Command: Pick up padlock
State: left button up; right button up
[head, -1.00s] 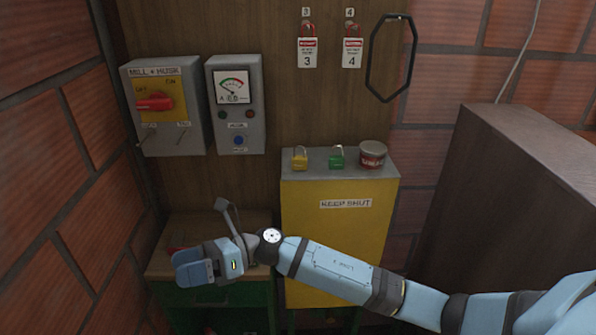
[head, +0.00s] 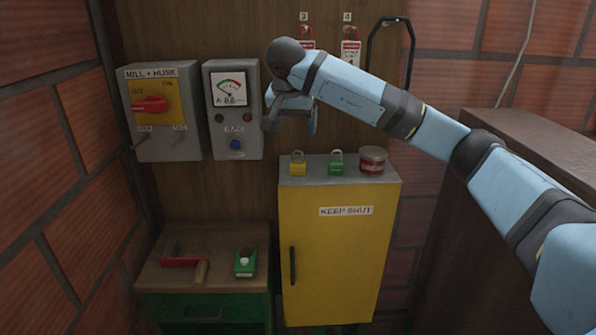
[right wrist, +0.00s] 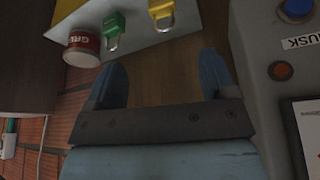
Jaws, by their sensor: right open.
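A yellow padlock (head: 298,168) and a green padlock (head: 336,167) stand on the grey top of the yellow cabinet (head: 336,250). Both also show upside down in the right wrist view, the green one (right wrist: 114,24) left of the yellow one (right wrist: 162,10). My right gripper (head: 291,122) is open and empty, above the cabinet top and in front of the board. Its fingers (right wrist: 163,80) show apart in the wrist view. My left gripper is not in view.
A red-labelled tin (head: 372,160) stands beside the green padlock. A meter box (head: 235,145) and a switch box (head: 165,140) are left of my gripper. A lower bench (head: 215,278) holds a red-framed tool and a green device. A dark box fills the right.

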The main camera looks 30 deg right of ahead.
send_over(298, 162)
jog(key=s+a, duration=0.1)
jog(key=s, duration=0.1)
notch_tip(298, 162, down, 8)
jog(key=shift+w+a+r+p, duration=0.15)
jog(key=shift+r+p, duration=0.1)
jog(key=shift+p, duration=0.2)
jog(key=shift+w+p+x, duration=0.2)
jog(key=shift+p+x, duration=0.45)
jog(key=shift+x, duration=2.1)
jog(key=shift+a+r, duration=0.1)
jog(key=shift+r, duration=0.05)
jog(key=c, duration=1.1)
jog(key=shift+r, duration=0.1)
notch_tip(298, 162, up, 10)
jog(key=shift+f+b, duration=0.1)
jog(key=shift+b, duration=0.65)
